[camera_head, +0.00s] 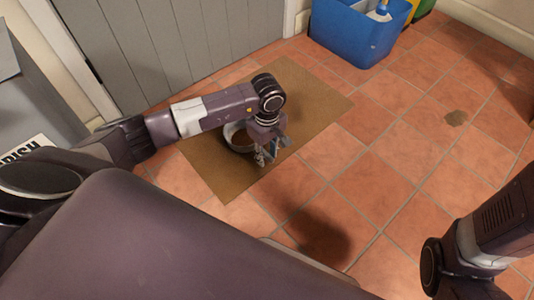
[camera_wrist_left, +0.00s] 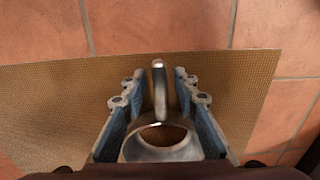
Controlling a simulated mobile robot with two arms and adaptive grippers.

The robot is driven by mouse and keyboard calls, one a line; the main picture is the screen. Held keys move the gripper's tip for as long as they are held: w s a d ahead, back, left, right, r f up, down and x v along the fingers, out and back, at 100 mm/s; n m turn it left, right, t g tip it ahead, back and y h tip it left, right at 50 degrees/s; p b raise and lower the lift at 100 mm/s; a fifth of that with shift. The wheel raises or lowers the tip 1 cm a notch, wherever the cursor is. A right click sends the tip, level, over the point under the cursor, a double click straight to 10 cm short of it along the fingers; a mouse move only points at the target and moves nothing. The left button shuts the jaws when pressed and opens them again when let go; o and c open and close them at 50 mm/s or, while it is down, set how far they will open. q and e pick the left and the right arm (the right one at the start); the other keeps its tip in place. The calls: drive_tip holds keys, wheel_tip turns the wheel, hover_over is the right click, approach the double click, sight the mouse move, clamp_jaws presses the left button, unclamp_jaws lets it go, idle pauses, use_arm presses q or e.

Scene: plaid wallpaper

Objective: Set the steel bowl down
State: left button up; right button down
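The steel bowl (camera_head: 238,138) is at the brown mat, partly hidden behind my left gripper (camera_head: 267,155) in the head view. In the left wrist view the bowl (camera_wrist_left: 160,152) shows its round rim, and a narrow steel handle-like part (camera_wrist_left: 159,88) points away from it. My left gripper (camera_wrist_left: 159,92) has its two fingers on either side of this part, with visible gaps on both sides. The fingers look open. The bowl looks upright and appears to rest on the mat, though its underside is hidden. My right gripper is outside the views.
The brown mat (camera_head: 305,92) lies on terracotta tiles before a grey panelled door (camera_head: 170,45). A blue bin (camera_head: 352,35) stands beyond the mat, with a green container (camera_head: 421,9) beside it. Tiles right of the mat are clear.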

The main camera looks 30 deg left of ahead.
use_arm(q)
wheel_tip(320, 180, up, 12)
drive_tip(key=p, duration=0.8)
drive_tip(key=shift+r+p, duration=0.15)
drive_tip(key=shift+p, duration=0.25)
